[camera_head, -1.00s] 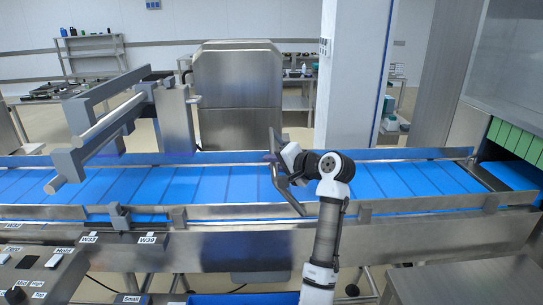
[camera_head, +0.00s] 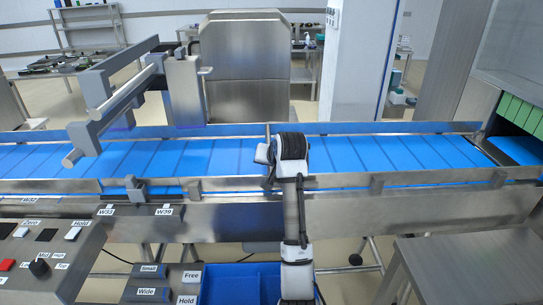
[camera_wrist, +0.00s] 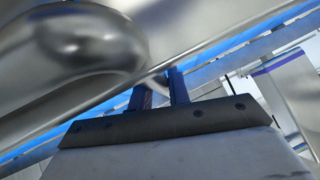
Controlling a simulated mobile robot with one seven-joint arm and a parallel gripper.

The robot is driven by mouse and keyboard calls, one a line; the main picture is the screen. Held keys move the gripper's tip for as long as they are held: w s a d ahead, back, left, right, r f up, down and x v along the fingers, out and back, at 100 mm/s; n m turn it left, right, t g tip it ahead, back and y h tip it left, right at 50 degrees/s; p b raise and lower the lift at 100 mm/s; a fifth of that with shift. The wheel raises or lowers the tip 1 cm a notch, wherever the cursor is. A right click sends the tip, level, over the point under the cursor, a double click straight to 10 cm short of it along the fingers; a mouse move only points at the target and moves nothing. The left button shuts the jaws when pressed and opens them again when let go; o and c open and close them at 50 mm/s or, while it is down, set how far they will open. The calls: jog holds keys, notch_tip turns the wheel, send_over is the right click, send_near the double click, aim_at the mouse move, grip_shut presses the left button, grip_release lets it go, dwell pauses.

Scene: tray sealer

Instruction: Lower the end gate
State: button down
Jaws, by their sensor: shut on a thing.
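The blue slatted conveyor (camera_head: 215,156) runs across the head view between metal side rails. A narrow metal piece, apparently the end gate (camera_head: 269,181), shows at the near rail beside my wrist, mostly hidden by it. My gripper (camera_wrist: 160,88) is shut on a thin metal rod, apparently the gate's handle. In the wrist view its two dark fingers stand close together around the rod, beside a thick curved metal tube (camera_wrist: 95,45). In the head view my arm rises over the near rail and its fingertips are hidden.
A grey gantry (camera_head: 118,95) overhangs the belt at the left. A control panel (camera_head: 40,262) stands at the lower left, and a blue bin (camera_head: 240,285) sits below the rail. A metal table (camera_head: 470,265) is at the lower right. The right half of the belt is clear.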

jog(key=shift+f+n+h, duration=0.3)
jog(key=shift+f, duration=0.35)
jog(key=c, duration=1.3)
grip_release()
jog(key=v, duration=1.3)
jog(key=shift+s+r+b, duration=0.2)
jog(key=shift+r+b, duration=0.2)
jog(key=shift+s, duration=0.1)
jog(key=shift+f, duration=0.15)
